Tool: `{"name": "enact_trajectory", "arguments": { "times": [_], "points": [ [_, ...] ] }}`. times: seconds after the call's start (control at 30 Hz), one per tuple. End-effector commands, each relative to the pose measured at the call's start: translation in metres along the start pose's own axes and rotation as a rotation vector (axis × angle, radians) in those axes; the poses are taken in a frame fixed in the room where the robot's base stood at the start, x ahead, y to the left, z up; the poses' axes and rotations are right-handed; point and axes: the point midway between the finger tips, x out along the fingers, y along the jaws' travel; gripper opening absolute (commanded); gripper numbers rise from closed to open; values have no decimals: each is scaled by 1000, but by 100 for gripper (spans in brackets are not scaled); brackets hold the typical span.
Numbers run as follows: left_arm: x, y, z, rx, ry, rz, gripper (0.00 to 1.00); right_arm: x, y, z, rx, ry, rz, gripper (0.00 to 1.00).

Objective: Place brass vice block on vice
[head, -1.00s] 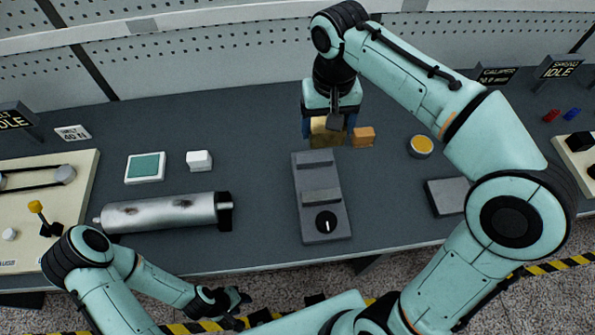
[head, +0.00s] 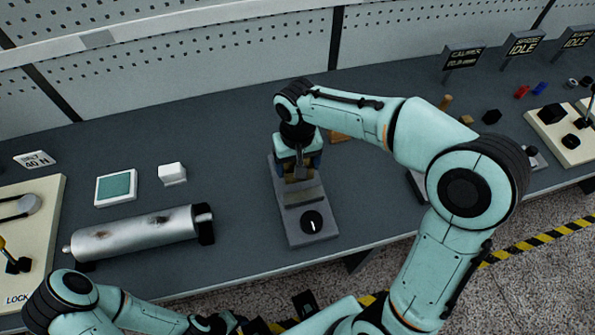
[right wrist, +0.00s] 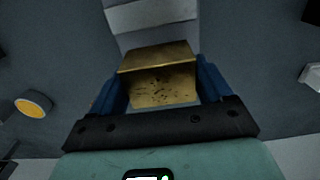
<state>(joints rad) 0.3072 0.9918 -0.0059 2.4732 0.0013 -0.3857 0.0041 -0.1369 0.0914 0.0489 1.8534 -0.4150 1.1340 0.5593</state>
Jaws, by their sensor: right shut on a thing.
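The brass vice block (right wrist: 160,85) is held between the blue fingers of my right gripper (right wrist: 162,92); its worn, speckled face shows in the right wrist view. In the head view my right gripper (head: 297,170) is over the back part of the grey vice (head: 306,218), and only a sliver of the block shows there. The vice has a raised jaw and a black knob at its front. It also shows beyond the block in the right wrist view (right wrist: 150,14). I cannot tell whether block and vice touch. My left gripper (head: 217,323) is low at the bottom edge, away from the vice.
A metal cylinder (head: 135,236) lies left of the vice, with a white block (head: 172,173) and a teal-topped pad (head: 116,187) behind it. An orange-brown block (head: 340,137) is partly hidden behind my right arm. An orange-topped round tin (right wrist: 34,104) shows in the right wrist view.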

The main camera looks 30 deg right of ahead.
Motion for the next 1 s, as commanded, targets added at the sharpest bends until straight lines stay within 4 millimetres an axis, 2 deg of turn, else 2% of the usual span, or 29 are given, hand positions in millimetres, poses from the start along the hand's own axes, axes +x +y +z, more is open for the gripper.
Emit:
{"name": "enact_trajectory", "arguments": {
  "times": [0.1,0.23,0.67,0.7,0.77,1.0],
  "points": [
    [3,-2,1,-1,-2,-1,43,19,0,1,1,-3,1,21],
    [5,-2,1,-1,-2,-1,43,34,0,0,1,-2,1,21],
    [8,-4,2,-1,-4,-1,43,41,0,0,0,1,-1,21],
    [8,-4,2,-2,-4,-1,43,42,0,0,0,-2,0,82],
    [8,-4,2,-1,-4,-1,43,41,0,0,0,-1,0,100],
    [6,-3,2,-1,-3,-1,43,40,0,0,0,-1,0,100]
  ]
}}
